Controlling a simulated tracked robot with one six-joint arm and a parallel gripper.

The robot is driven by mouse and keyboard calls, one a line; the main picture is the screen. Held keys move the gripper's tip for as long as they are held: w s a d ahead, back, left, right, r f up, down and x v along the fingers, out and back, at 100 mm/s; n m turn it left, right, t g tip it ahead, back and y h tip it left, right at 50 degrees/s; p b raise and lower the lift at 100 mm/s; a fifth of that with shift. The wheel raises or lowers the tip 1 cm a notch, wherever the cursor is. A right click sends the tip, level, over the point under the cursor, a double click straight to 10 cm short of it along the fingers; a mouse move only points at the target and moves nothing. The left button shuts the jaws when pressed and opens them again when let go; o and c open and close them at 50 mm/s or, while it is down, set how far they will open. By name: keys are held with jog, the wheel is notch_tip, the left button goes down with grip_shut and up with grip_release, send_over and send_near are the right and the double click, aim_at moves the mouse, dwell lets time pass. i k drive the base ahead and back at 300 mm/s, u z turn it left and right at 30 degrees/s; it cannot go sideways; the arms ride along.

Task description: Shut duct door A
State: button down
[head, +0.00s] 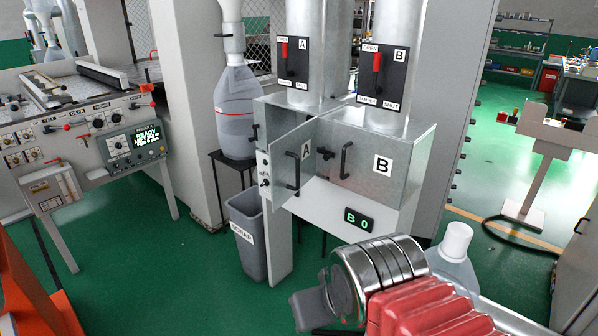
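Duct door A (306,172) is a grey metal panel with a black handle and an "A" label. It stands swung out at an angle from the left duct box, so it looks open; its hinge side is not clear. Duct door B (402,160), with a "B" label and a black handle (346,160), lies flat on the box to the right. My gripper (308,308) is low in the picture, at the end of my red-sleeved arm, well in front of and below door A. Its fingers are mostly hidden, and nothing is seen held.
Red levers on panel A (285,50) and panel B (377,62) both point up. A display (359,219) reads "B 0". A grey scrap bin (247,240) stands below left, with a clear bottle (455,262) at lower right.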

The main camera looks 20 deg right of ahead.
aim_at(293, 156)
jog(key=u, duration=0.45)
jog(key=i, duration=1)
jog(key=z, duration=0.05)
